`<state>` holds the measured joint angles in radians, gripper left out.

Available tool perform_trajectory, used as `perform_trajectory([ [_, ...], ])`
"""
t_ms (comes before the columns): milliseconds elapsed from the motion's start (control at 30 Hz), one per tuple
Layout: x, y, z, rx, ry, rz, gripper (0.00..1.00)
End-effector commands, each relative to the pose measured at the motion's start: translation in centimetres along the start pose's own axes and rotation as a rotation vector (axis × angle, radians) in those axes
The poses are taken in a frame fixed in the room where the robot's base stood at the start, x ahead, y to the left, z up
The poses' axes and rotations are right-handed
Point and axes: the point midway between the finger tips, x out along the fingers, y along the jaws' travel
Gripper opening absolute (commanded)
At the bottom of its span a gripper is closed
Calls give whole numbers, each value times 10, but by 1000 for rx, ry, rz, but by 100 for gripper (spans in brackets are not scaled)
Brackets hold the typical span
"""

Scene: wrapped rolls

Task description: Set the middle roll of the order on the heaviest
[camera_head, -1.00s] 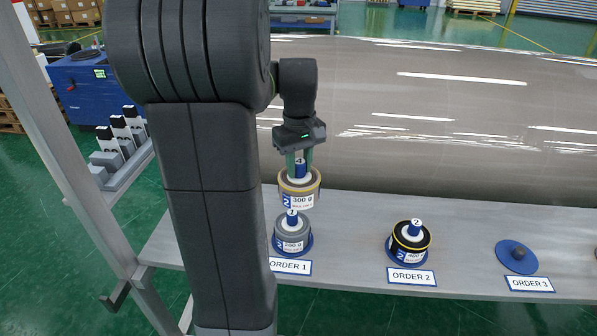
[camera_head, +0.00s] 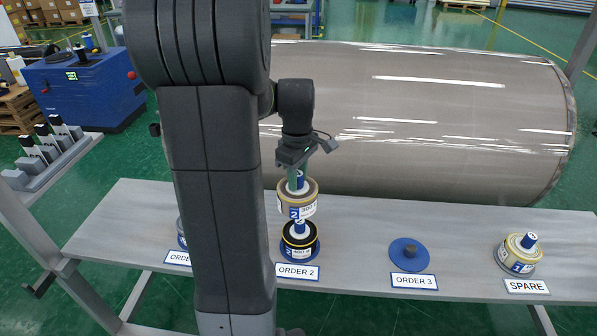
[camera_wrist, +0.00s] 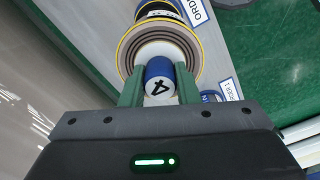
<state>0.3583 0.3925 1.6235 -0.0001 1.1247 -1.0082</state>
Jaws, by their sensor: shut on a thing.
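My gripper (camera_head: 298,181) is shut on the blue knob of roll 4, a tan, yellow-edged roll (camera_head: 297,208) marked 300 g. In the wrist view, the knob (camera_wrist: 159,80) marked 4 sits between the green fingers. Roll 4 is upright over the black 400 g roll (camera_head: 300,247) at ORDER 2. The black roll's blue knob shows just below roll 4; I cannot tell whether they touch. At ORDER 1, the 200 g roll (camera_head: 181,236) is mostly hidden behind my arm.
ORDER 3 has a bare blue base (camera_head: 408,256) with a dark peg. A cream roll (camera_head: 519,254) with a blue knob stands at SPARE (camera_head: 527,287). A large shiny grey cylinder (camera_head: 430,120) lies behind the shelf (camera_head: 350,225).

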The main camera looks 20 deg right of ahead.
Motion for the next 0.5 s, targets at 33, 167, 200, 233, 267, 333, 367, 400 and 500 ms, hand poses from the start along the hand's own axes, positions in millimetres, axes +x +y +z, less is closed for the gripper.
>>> perform_trajectory([
  [33,-1,0,0,-8,0,0,0],
  [167,1,0,0,-16,0,0,0],
  [200,2,0,0,-17,0,0,0],
  [233,3,0,0,-17,0,0,0],
  [267,5,0,0,-16,0,0,0],
  [333,8,0,0,-16,0,0,0],
  [367,10,0,0,-16,0,0,0],
  [400,12,0,0,-16,0,0,0],
  [500,19,0,0,-16,0,0,0],
])
